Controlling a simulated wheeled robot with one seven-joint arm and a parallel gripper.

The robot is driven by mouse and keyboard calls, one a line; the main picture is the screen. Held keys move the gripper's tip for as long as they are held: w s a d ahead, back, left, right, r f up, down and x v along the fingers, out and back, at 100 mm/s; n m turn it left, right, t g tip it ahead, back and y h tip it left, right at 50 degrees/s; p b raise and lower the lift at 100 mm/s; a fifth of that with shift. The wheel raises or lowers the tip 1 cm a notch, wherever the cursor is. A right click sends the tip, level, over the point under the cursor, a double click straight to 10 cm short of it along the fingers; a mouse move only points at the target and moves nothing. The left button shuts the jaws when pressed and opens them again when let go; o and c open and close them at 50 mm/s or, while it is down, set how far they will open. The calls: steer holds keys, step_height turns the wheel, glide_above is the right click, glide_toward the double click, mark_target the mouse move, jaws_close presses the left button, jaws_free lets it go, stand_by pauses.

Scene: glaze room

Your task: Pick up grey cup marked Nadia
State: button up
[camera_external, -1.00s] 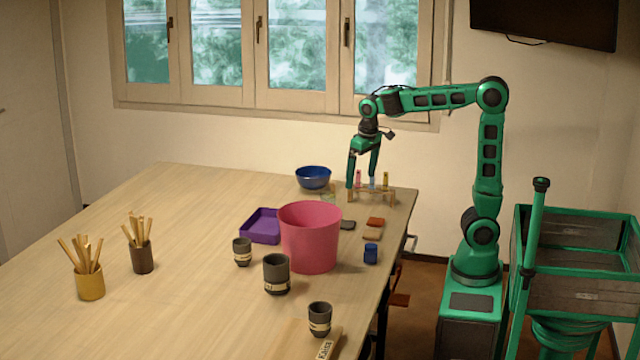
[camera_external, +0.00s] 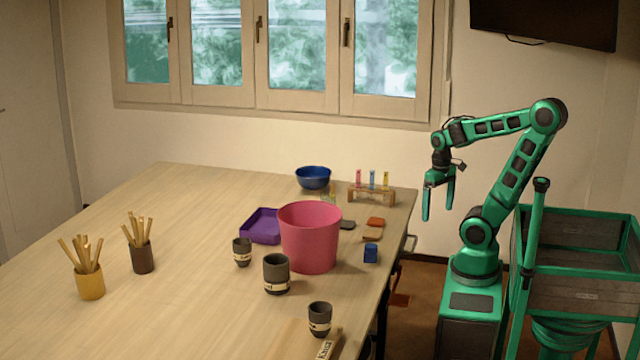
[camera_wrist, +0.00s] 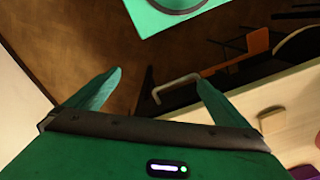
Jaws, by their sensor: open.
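Three dark grey cups with pale label bands stand upright on the table in the external view: a small one (camera_external: 242,250) left of the pink bucket, a larger one (camera_external: 276,268) in front of it, and another (camera_external: 319,316) near the front edge. The writing on the bands is too small to read, so I cannot tell which is marked Nadia. My gripper (camera_external: 437,211) is open and empty, off the table's right side, well apart from the cups. In the wrist view my gripper (camera_wrist: 160,78) has its fingers spread, with no cup in sight.
The pink bucket (camera_external: 310,240) stands between my gripper and the small cup. A purple tray (camera_external: 262,227), blue bowl (camera_external: 313,178), tube rack (camera_external: 371,196) and small blue object (camera_external: 370,253) stand nearby. Brush pots (camera_external: 90,284) are at left. The table's left middle is clear.

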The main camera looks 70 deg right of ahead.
steer(key=c, duration=0.8)
steer(key=shift+w+f, duration=0.3)
steer(key=shift+w, duration=0.45)
steer(key=shift+c, duration=0.4)
step_height(320, 180, up, 9)
steer(key=s, duration=0.1)
steer(key=w+a+r+n+t, duration=0.1)
steer(key=w+a+n, duration=0.15)
steer(key=w, duration=0.65)
steer(key=w+a+r+n, duration=0.1)
steer(key=w+a+n, duration=0.15)
steer(key=w, duration=0.65)
steer(key=w+a+r+n+t, duration=0.15)
steer(key=w+n, duration=0.25)
steer(key=w, duration=0.5)
steer(key=n+g+y, duration=0.2)
steer(key=n+y, duration=1.1)
steer(key=n, duration=0.2)
glide_toward(242, 251)
steer(key=w+d+r, duration=0.2)
steer(key=d+r, duration=0.1)
steer(key=r, duration=0.1)
step_height(242, 251, down, 5)
steer(key=shift+s+d+f, duration=0.1)
steer(key=shift+s+f, duration=0.05)
steer(key=shift+f, duration=0.1)
steer(key=shift+x, duration=5.25)
